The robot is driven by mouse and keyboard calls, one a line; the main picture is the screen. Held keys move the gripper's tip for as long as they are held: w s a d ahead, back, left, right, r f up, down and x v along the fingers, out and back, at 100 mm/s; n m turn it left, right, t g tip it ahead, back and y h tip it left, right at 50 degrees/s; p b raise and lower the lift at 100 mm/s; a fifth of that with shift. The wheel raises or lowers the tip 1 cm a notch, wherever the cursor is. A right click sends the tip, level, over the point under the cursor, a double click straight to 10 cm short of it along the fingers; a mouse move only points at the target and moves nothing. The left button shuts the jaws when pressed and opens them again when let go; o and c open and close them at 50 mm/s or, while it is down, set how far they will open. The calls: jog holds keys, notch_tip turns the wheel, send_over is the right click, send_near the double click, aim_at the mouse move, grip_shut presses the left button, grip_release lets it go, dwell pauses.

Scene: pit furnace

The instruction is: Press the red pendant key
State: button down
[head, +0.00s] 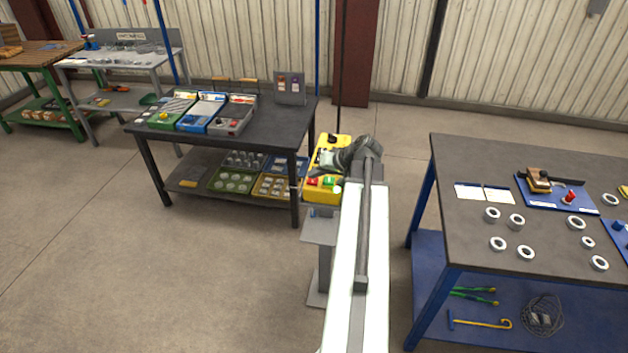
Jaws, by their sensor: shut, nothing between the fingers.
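The yellow pendant (312,194) stands on a grey post in the middle of the head view. The red pendant key (312,181) is on its near end, with a green key (329,183) just to its right. A dark round knob (333,139) shows at its far end. My gripper (321,171) is over the pendant, coming from the right, and hides part of its middle. It is shut and empty, with its tip close above the red and green keys. I cannot tell whether it touches either key.
A dark table (270,116) with several control boxes stands to the left, with bins on its lower shelf. A blue-legged bench (455,228) with several metal rings stands to the right. Open floor (220,280) lies at the front left.

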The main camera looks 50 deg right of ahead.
aim_at(316, 181)
jog(key=shift+f+b, duration=0.4)
jog(key=shift+b, duration=0.05)
dwell(0.5)
dwell(0.3)
jog(key=shift+r+p, duration=0.85)
notch_tip(316, 181, up, 5)
jog(key=p, duration=0.5)
jog(key=shift+r, duration=0.15)
